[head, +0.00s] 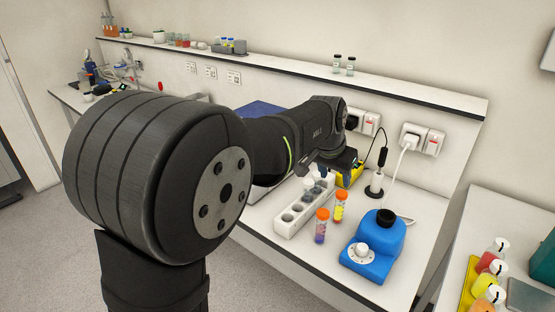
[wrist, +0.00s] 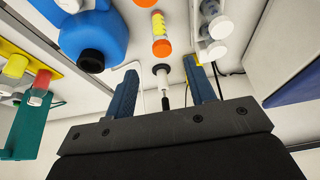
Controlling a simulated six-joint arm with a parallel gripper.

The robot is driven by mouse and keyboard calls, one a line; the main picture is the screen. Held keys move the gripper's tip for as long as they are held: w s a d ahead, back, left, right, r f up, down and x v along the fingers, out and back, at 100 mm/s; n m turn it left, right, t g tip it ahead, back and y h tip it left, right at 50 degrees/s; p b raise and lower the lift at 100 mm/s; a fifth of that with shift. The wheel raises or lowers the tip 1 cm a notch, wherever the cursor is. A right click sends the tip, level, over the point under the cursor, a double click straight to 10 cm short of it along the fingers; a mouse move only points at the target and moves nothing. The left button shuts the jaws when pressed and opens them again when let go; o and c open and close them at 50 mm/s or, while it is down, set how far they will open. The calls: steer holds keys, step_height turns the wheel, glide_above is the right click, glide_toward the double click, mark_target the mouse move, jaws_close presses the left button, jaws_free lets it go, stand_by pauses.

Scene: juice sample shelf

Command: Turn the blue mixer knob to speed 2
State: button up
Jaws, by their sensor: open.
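The blue mixer (head: 381,238) stands at the right end of the bench. Its round white knob (head: 362,252) is on the front, and a black cup (head: 387,217) is on top. The knob's speed marks are too small to read. In the wrist view the mixer (wrist: 112,32) is at upper left, with its knob (wrist: 70,4) cut by the top edge. My gripper (wrist: 160,66) is open, its two fingers apart with nothing held between them. In the head view it is over the back of the bench, left of and apart from the mixer, partly hidden by my arm.
Two orange-capped tubes (head: 322,225) (head: 340,207) stand left of the mixer, beside a white rack (head: 290,217). A black-and-white upright device (head: 375,185) with a cable is behind. Capped bottles (head: 487,262) stand on another bench at right. Bare bench lies before the rack.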

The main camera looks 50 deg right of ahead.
steer(key=v, duration=1)
steer(key=w+a+n+t, duration=0.1)
steer(key=w+a+n, duration=0.1)
steer(key=w+a, duration=0.5)
steer(key=a, duration=0.3)
steer(key=shift+a+f+n, duration=0.2)
steer(key=shift+f+n, duration=0.1)
steer(key=n+g+y, duration=0.1)
steer(key=n+y, duration=0.1)
steer(key=y, duration=0.2)
glide_above(363, 247)
step_height(363, 247, down, 6)
step_height(363, 247, down, 17)
steer(key=shift+r, duration=0.1)
steer(key=c, duration=1)
